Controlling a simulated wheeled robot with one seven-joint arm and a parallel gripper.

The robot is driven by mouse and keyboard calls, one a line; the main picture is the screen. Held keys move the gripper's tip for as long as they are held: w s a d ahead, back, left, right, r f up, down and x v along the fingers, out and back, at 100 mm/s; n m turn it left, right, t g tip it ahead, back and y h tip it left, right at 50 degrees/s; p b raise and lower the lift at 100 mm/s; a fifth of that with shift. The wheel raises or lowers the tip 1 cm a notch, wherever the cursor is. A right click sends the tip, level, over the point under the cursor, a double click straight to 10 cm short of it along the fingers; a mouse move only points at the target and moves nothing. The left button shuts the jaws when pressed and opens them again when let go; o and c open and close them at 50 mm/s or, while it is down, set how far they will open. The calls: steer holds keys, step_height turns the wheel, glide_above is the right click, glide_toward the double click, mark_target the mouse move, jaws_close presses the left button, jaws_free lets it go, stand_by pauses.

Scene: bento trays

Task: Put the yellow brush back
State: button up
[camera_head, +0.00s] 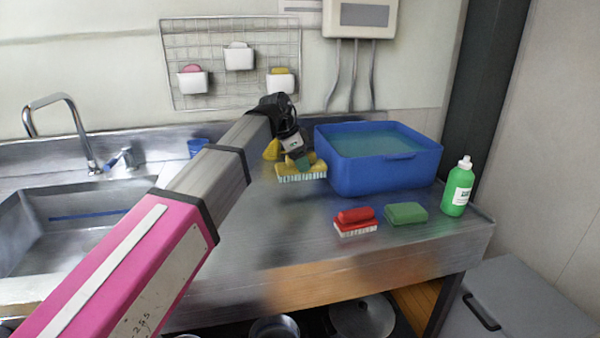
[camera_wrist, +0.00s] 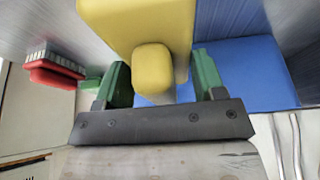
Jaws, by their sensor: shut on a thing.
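The yellow brush (camera_head: 302,172) has white bristles facing down and is beside the left wall of the blue tub, apparently a little above the steel counter. My gripper (camera_wrist: 160,82) has green fingers, one on each side of the brush's raised yellow handle, and is shut on it. In the wrist view, the brush (camera_wrist: 138,18) fills the top middle. In the head view my gripper (camera_head: 300,161) is at the end of the arm, over the brush, and its fingers are partly hidden.
A blue tub (camera_head: 385,174) of greenish water stands right of the brush. A red brush (camera_head: 355,216), green block (camera_head: 405,213) and green bottle (camera_head: 458,188) sit at the front right. A sink (camera_head: 70,215) is left. A wall rack (camera_head: 205,55) holds white cups.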

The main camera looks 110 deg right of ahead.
steer(key=shift+f, duration=1.9)
steer(key=shift+f, duration=0.1)
steer(key=o, duration=0.9)
steer(key=shift+c, duration=0.2)
